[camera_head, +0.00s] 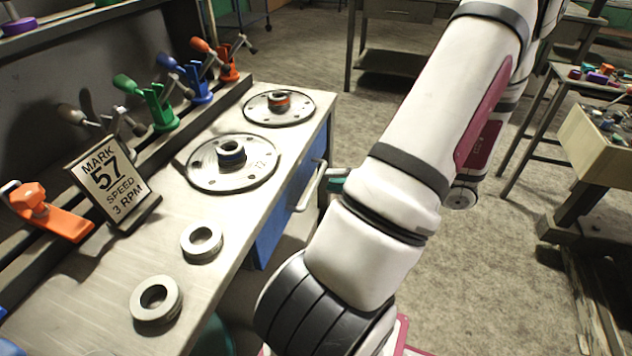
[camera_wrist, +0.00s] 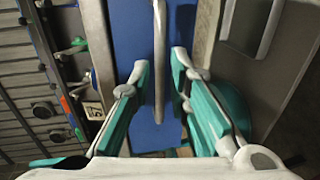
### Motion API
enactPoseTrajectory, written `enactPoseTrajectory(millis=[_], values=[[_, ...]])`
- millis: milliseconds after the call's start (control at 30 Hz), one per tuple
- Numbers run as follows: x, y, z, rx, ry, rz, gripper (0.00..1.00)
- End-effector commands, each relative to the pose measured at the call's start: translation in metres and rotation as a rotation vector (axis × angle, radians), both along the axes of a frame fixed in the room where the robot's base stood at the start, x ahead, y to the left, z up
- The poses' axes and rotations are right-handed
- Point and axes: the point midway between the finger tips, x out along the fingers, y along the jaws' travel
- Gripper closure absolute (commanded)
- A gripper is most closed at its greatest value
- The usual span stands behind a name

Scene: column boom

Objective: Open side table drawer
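The side table's blue drawer front (camera_head: 277,213) is on the right side of the metal-topped table in the head view. A pale bar handle (camera_head: 311,186) stands out from it. The drawer appears shut. A teal bit of my gripper (camera_head: 338,181) shows just right of the handle; my arm hides the rest. In the wrist view, my gripper (camera_wrist: 160,72) is open. Its two teal fingers lie on either side of the handle (camera_wrist: 159,45), with visible gaps. The blue drawer front (camera_wrist: 134,38) is behind them. I cannot tell how deep the handle sits between the fingers.
The tabletop (camera_head: 222,284) carries two round plates, two metal rings (camera_head: 156,299), a "MARK 57" sign (camera_head: 108,184) and several coloured clamps along the back. A bench with a drawer (camera_head: 592,146) stands at the right. The floor (camera_head: 530,240) between is mostly open.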

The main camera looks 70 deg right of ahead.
Motion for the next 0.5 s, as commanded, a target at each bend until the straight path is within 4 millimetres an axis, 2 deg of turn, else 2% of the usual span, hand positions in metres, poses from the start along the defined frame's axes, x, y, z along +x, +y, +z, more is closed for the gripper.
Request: enactPoseTrajectory(millis=[33, 200, 500], values=[[0.010, 0.001, -0.003, 0.000, -0.001, 0.002, 0.83], [0.034, 0.003, -0.008, -0.001, -0.001, 0.001, 0.83], [0.050, 0.004, -0.010, -0.001, 0.000, 0.000, 0.83]])
